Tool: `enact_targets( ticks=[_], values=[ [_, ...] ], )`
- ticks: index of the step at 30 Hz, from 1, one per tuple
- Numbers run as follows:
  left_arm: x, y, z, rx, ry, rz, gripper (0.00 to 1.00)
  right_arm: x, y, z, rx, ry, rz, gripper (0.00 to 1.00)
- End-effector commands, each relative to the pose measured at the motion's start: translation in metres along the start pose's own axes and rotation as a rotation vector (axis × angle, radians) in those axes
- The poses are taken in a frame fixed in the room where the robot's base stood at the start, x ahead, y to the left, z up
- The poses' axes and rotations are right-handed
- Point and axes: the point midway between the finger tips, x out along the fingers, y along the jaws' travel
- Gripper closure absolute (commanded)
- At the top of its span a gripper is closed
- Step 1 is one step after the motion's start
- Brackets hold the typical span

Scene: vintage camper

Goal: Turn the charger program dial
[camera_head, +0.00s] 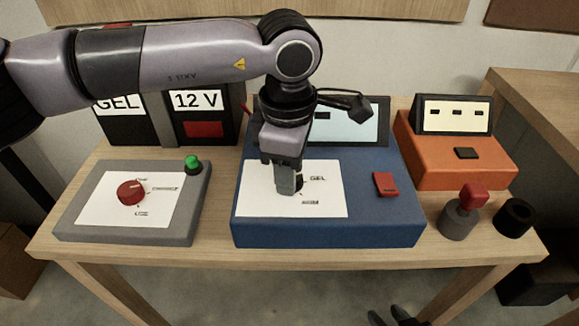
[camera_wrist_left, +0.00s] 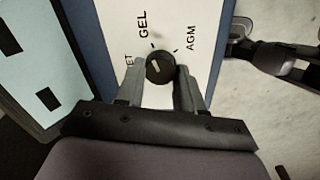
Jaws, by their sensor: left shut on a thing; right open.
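The charger is a blue box (camera_head: 385,225) on the table with a white label panel (camera_head: 325,178) marked GEL and other words. Its black program dial (camera_wrist_left: 159,67) shows in the left wrist view between the fingertips, with a pale pointer mark. The labels GEL, AGM and a partly hidden one ending in "ET" surround the dial. My left gripper (camera_head: 288,190) points down at the panel and is shut on the dial; in the left wrist view its fingers (camera_wrist_left: 160,72) flank it. In the head view the gripper mostly hides the dial. My right gripper (camera_head: 396,318) is dark at the bottom edge.
A grey box (camera_head: 70,220) with a red dial (camera_head: 131,192) and a green button (camera_head: 193,164) stands left. A red switch (camera_head: 385,184) sits on the charger. An orange device (camera_head: 455,165), a red-topped grey knob (camera_head: 465,210) and a black cylinder (camera_head: 514,218) stand right.

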Motion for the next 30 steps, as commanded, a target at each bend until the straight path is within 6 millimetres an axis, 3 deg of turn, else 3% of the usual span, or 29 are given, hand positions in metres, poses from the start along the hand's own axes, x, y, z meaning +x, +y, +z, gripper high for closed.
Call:
enact_targets(
  ticks=[2,3,5,6,16,30],
  values=[
    [-0.002,0.001,0.0,-0.002,-0.002,0.004,0.94,0.0,-0.001,-0.001,0.002,0.001,0.0,0.57],
    [-0.002,0.001,0.0,-0.002,-0.002,0.004,0.6,0.0,-0.001,-0.001,0.003,0.001,0.0,0.57],
    [-0.002,0.001,0.0,-0.003,-0.002,0.004,0.4,0.0,-0.001,-0.001,0.004,0.001,0.0,0.57],
    [-0.001,0.001,0.0,-0.003,-0.002,0.003,0.38,0.0,-0.001,-0.001,0.004,0.001,0.0,0.57],
    [-0.005,0.001,0.0,-0.002,-0.001,0.003,0.38,0.0,-0.001,-0.001,0.005,0.002,0.0,0.57],
    [-0.069,0.001,0.0,-0.003,-0.001,0.004,0.38,-0.001,-0.001,-0.002,0.004,0.003,0.001,0.57]
  ],
)
